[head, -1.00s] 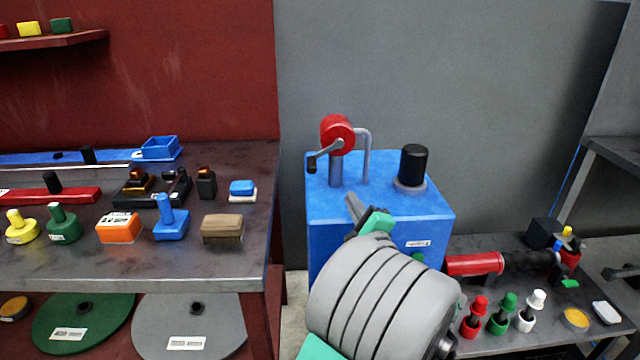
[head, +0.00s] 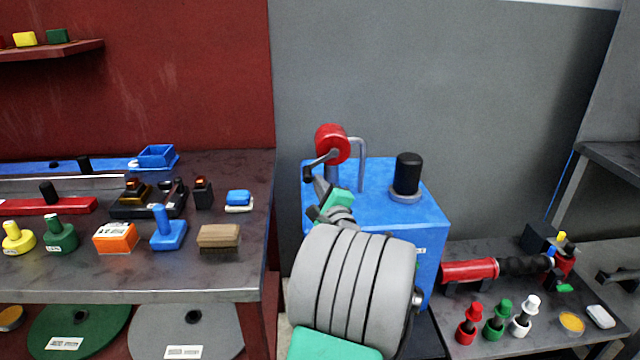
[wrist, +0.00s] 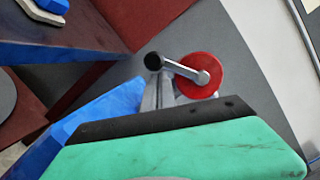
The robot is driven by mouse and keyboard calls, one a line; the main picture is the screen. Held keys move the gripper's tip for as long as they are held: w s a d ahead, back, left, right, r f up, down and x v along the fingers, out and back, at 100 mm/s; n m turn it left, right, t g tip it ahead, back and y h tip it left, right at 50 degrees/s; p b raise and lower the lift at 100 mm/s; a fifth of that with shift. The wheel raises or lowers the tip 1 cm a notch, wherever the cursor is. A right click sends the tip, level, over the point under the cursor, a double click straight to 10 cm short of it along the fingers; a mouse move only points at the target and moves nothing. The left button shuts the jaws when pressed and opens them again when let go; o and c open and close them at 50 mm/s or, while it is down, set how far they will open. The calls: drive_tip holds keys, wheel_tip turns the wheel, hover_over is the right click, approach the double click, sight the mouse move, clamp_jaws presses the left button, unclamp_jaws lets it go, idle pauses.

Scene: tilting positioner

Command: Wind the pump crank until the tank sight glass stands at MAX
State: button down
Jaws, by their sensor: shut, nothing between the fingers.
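The blue tank (head: 400,222) stands right of the bench with a red pump wheel (head: 332,143) on a post at its top left. The grey crank arm (head: 320,158) runs left and down from the wheel hub to a dark handle (head: 307,173). My gripper (head: 319,184) is shut and empty, its tip just below the handle; I cannot tell whether they touch. In the wrist view the handle (wrist: 153,62) is seen end-on just beyond the finger tips (wrist: 160,85), with the red wheel (wrist: 209,76) to its right. I cannot make out the sight glass; my arm hides part of the tank front.
A black cap (head: 408,173) and a bent grey pipe (head: 362,160) rise from the tank top. The left bench (head: 150,275) holds several tools and blocks. A right bench (head: 545,335) holds a red-and-black tool (head: 470,271) and small bottles.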

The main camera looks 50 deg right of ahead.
drive_tip(key=shift+w+a+r+m+p, duration=0.15)
drive_tip(key=shift+w+r+m+p, duration=0.1)
drive_tip(key=shift+m+p, duration=0.45)
